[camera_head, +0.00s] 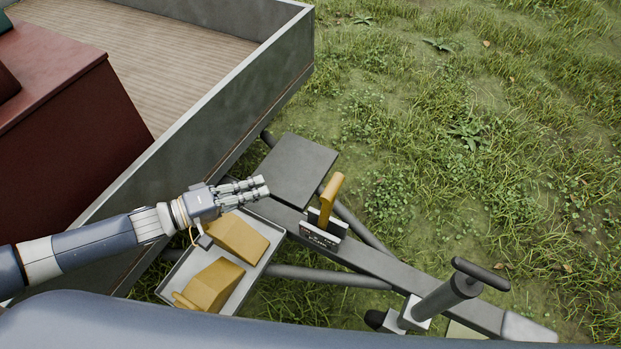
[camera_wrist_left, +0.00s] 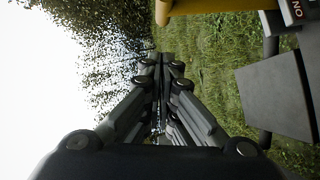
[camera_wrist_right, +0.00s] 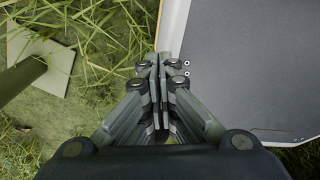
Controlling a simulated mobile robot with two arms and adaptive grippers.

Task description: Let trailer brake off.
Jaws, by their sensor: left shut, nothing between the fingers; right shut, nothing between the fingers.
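The trailer's brake lever, a yellow handle (camera_head: 331,192), stands up tilted from a dark bracket with white lettering (camera_head: 320,232) on the trailer drawbar (camera_head: 375,268). My left gripper (camera_head: 266,186) is shut and empty, to the left of the lever and apart from it, above the tray side of the drawbar. In the left wrist view its closed fingers (camera_wrist_left: 162,57) show, with the yellow handle (camera_wrist_left: 220,6) at the top edge and "ON" lettering on the bracket (camera_wrist_left: 297,10) at top right. My right gripper (camera_wrist_right: 157,65) is shut and empty; the head view does not show it.
A tray (camera_head: 170,283) holds two yellow wedge blocks (camera_head: 213,285). A flat grey plate (camera_head: 296,168) lies behind the lever. A T-handled jack (camera_head: 448,295) stands at the drawbar's front. The trailer bed (camera_head: 180,40) carries dark red crates (camera_head: 65,125). Grass is open to the right.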

